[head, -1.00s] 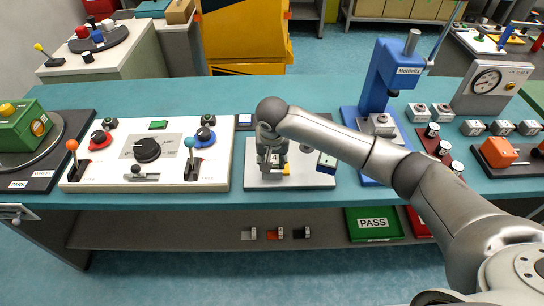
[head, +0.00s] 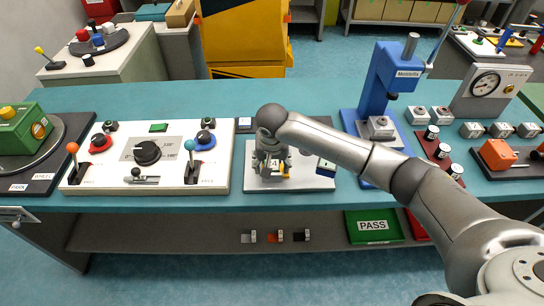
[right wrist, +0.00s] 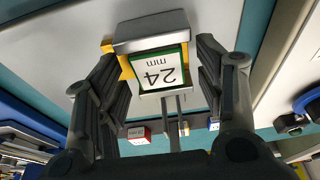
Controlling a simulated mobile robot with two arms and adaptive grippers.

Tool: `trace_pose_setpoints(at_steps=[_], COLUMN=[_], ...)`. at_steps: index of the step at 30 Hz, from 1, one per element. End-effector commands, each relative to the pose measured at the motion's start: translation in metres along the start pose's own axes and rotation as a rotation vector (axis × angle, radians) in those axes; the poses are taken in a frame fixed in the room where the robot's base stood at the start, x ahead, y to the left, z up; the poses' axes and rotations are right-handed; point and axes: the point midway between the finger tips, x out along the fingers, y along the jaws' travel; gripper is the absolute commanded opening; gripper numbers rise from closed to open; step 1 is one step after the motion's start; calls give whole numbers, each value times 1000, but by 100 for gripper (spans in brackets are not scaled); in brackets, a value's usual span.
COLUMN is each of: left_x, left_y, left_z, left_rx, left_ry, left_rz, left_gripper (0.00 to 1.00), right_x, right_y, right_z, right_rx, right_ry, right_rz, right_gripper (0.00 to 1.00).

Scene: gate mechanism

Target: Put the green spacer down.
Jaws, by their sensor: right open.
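A yellow piece (head: 286,170) shows beside the fingers. My left gripper is not in view.
The white control panel (head: 150,180) with levers and knobs is on the left. A blue press (head: 385,85) stands at the right. The green PASS tray (head: 373,226) is below on the shelf.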

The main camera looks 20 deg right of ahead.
Motion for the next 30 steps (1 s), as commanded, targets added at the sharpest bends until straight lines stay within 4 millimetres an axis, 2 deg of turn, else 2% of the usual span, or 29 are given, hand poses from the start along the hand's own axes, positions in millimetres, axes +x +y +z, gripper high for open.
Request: trace_pose_setpoints(at_steps=[5,12,18,24,30], left_x=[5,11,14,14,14], left_y=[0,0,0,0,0], left_z=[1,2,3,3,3], left_rx=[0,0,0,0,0], left_ry=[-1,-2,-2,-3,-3], left_rz=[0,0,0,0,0], left_gripper=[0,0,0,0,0], right_x=[-26,-81,-114,-128,-129], right_y=[-1,-1,-1,0,0], right_z=[-4,-4,-4,-3,-3], right_rx=[0,1,1,1,1], right_ry=[4,5,4,1,1], right_rz=[-3,-4,-2,0,0], right_gripper=[62,62,62,62,62])
